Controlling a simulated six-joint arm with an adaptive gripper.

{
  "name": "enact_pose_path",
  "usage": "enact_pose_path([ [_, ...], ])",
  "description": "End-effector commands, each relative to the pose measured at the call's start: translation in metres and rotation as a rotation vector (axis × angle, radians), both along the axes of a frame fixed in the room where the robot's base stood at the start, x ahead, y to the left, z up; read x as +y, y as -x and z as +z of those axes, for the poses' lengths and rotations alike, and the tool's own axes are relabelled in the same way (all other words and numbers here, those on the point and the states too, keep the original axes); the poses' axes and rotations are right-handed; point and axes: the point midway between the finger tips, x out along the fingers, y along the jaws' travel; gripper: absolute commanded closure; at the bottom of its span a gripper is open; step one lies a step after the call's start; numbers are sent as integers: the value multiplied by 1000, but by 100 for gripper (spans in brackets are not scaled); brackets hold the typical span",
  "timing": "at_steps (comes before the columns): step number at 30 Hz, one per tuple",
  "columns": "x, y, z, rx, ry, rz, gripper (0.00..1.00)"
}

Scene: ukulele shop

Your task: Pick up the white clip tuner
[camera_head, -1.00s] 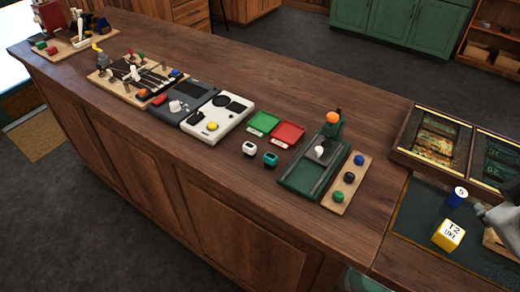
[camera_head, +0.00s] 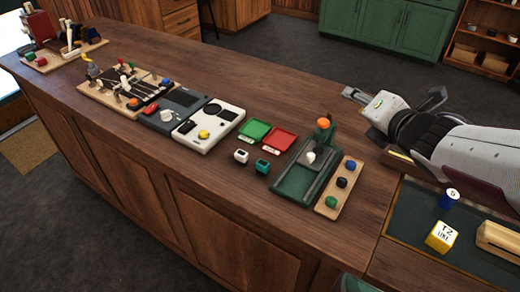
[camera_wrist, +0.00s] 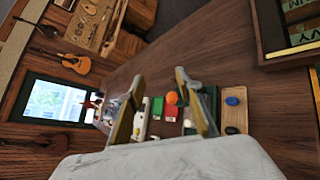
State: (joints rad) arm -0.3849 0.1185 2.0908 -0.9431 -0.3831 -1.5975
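The white clip tuner (camera_head: 241,156) is a small white block with a dark face, standing on the wooden counter. It is just left of a similar teal clip tuner (camera_head: 263,166), with a small gap between them. My gripper (camera_head: 394,92) is up to the right of the tuners, above the right part of the counter, well apart from them. Its two fingers are spread with nothing between them; they also show apart in the wrist view (camera_wrist: 160,76). I cannot make out the white tuner in the wrist view.
Green (camera_head: 254,132) and red (camera_head: 279,139) trays lie behind the tuners. A white pedal (camera_head: 208,126) is to their left. A dark green stand (camera_head: 294,184) with an orange ball (camera_head: 323,124) and a wooden strip of knobs (camera_head: 335,203) are to their right. The counter in front is clear.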

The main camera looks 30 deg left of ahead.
Motion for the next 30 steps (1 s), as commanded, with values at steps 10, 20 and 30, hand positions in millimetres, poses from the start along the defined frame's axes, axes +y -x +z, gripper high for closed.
enact_pose_path([
  [10, 115, 40, -45, -291, 186, 520, 65],
  [20, 157, 84, -120, -523, 293, 895, 65],
  [30, 168, 115, -164, -668, 312, 1095, 65],
])
